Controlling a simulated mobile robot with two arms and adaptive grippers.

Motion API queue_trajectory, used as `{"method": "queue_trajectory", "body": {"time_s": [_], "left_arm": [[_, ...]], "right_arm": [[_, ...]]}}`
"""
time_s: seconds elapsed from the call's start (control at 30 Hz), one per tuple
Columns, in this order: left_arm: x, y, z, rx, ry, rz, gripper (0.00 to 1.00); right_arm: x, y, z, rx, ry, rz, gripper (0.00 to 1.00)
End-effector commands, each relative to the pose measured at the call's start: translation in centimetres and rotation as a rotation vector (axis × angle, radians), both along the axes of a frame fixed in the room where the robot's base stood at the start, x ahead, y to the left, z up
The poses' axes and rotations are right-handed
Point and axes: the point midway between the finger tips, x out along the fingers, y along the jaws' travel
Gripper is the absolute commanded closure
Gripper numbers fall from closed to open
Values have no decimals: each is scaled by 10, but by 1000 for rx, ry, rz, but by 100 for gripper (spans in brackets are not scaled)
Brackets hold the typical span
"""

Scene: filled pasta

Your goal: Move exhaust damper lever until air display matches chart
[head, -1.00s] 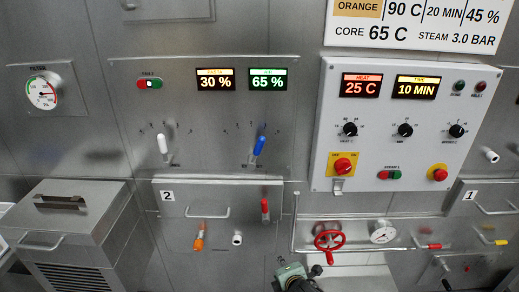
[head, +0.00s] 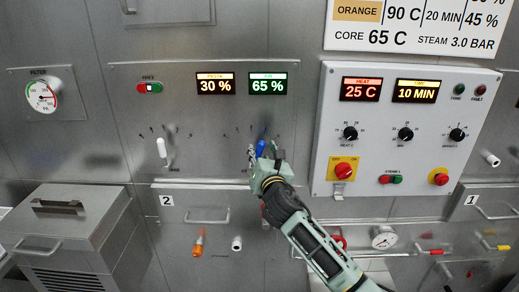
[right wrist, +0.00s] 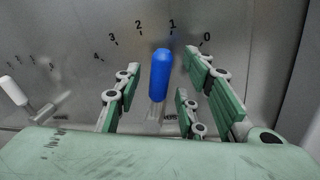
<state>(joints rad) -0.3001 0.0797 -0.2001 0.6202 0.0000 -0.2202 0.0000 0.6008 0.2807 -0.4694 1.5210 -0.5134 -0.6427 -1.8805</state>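The blue-handled lever (head: 261,148) stands on the steel panel below the displays. In the right wrist view its blue handle (right wrist: 160,75) points near the 1 of a 0-to-4 scale. My right gripper (head: 265,163) is at this lever. In the right wrist view the gripper (right wrist: 160,95) is open, with fingers on both sides of the handle and visible gaps. The green display (head: 268,83) reads 65 %. The chart (head: 418,26) shows ORANGE, 90 C, 20 MIN and 45 %; its top is cut off. My left gripper is not in view.
A white-handled lever (head: 162,150) stands left of the blue one; the amber display (head: 215,83) above reads 30 %. The white control box (head: 318,130) juts out at the right. A steel cabinet (head: 75,230) stands at lower left.

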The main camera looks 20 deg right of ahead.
Motion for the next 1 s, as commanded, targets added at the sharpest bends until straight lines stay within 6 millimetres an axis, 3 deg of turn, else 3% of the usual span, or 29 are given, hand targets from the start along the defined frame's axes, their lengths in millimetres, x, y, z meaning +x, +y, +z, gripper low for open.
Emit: {"method": "queue_trajectory", "body": {"time_s": [0.23, 0.6, 1.0], "left_arm": [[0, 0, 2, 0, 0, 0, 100], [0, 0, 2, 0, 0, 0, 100], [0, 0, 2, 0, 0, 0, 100]], "right_arm": [[22, -2, 0, 1, 0, -1, 63], [25, -2, 0, 1, 0, 0, 64], [25, -2, -1, 1, 0, 0, 99]]}}
